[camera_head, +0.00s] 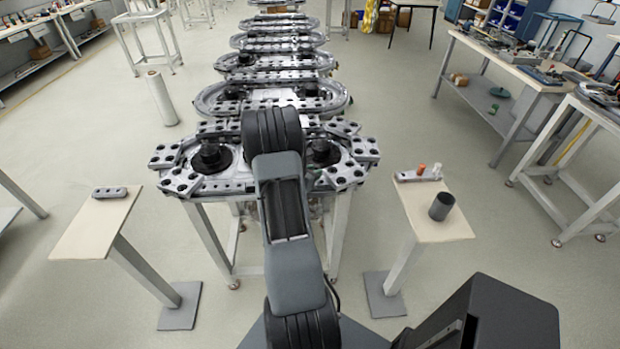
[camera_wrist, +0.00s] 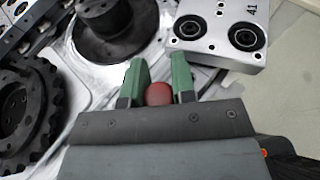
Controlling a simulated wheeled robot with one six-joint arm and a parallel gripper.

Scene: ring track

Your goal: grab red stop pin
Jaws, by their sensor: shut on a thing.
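In the wrist view, my gripper (camera_wrist: 159,80) has its two green fingers on either side of the red stop pin (camera_wrist: 158,94) and is shut on it. Only the pin's round red end shows between the fingers; the rest is hidden. The gripper is over the near end of the ring track (camera_head: 345,172), whose metal plates and black wheels lie around and below it. In the head view, my own arm hides the gripper and the held pin. I cannot tell whether the pin touches the track.
A right stand (camera_head: 452,228) holds a grey block (camera_head: 405,176) with an orange pin (camera_head: 421,168) and a white pin (camera_head: 436,172), plus a dark cup (camera_head: 441,206). A left stand (camera_head: 85,235) holds a grey plate (camera_head: 109,192). Floor between stands and track is clear.

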